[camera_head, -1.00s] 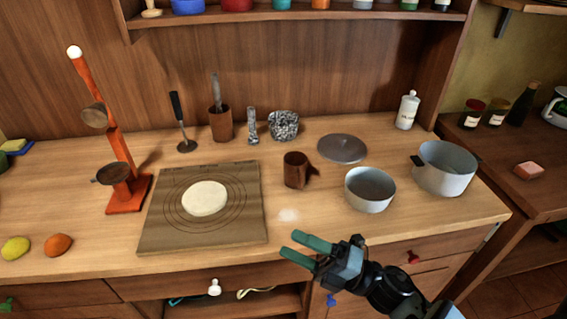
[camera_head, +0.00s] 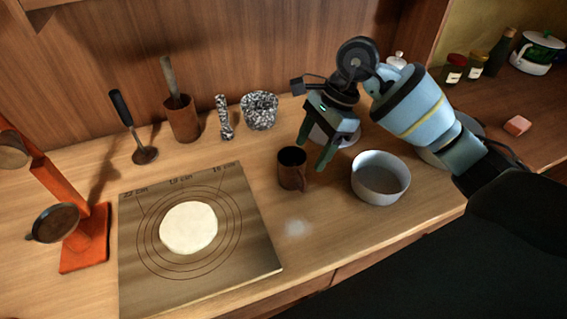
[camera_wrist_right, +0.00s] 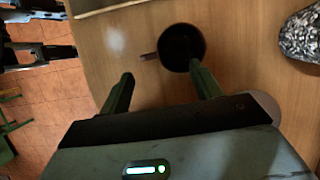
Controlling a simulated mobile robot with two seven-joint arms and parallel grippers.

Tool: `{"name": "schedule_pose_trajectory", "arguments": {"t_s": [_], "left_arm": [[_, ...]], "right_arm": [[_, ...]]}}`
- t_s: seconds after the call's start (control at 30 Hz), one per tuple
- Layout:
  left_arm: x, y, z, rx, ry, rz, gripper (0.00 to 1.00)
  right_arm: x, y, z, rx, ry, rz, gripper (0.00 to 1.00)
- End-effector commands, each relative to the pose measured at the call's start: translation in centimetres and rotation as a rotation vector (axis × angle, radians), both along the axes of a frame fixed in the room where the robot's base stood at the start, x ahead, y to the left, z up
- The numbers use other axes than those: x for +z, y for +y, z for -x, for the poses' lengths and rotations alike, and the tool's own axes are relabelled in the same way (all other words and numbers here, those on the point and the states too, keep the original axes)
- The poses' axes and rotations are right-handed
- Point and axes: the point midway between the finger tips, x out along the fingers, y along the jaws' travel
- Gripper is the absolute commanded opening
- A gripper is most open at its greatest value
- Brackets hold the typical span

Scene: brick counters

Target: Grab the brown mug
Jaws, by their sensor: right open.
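The brown mug (camera_head: 291,170) stands upright on the wooden counter, between the board and a grey pot. My right gripper (camera_head: 314,152) is open and empty, pointing down just above and to the right of the mug. In the right wrist view, the mug (camera_wrist_right: 181,47) shows its dark opening from above, with its handle toward the left. There the right finger of my right gripper (camera_wrist_right: 162,73) overlaps the mug's near edge, and the left finger is apart from it. I cannot tell whether they touch.
A grey pot (camera_head: 380,178) stands close right of the mug. A board (camera_head: 255,235) with pale dough (camera_head: 188,228) lies to the left. A speckled mortar (camera_head: 259,110) and a brown utensil holder (camera_head: 182,120) stand behind. The counter in front of the mug is clear.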

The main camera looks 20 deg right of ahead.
Motion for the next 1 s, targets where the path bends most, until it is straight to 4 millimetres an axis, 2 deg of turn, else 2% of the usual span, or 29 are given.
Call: {"name": "schedule_pose_trajectory", "arguments": {"t_s": [0.17, 0.4, 0.63, 0.83, 1.0], "left_arm": [[0.1, -0.1, -0.2, 0.000, -0.005, 0.002, 0.36], [0.1, -0.1, 0.3, -0.001, 0.004, 0.000, 0.36], [0.4, 0.0, -0.1, 0.000, -0.005, 0.000, 0.36], [1.5, 0.0, -1.0, 0.000, -0.030, 0.001, 0.36], [1.6, 0.0, -1.0, 0.000, -0.032, 0.000, 0.36]], "right_arm": [[-0.2, 0.1, 0.0, 0.000, 0.001, -0.001, 0.64], [-2.1, 1.0, 0.1, -0.001, 0.001, -0.004, 0.64], [-2.8, 1.3, 0.2, -0.001, 0.001, -0.004, 0.64], [-5.0, 2.5, 0.7, 0.000, 0.000, -0.006, 0.64], [-6.8, 3.1, 0.6, -0.001, 0.000, -0.004, 0.64]]}}
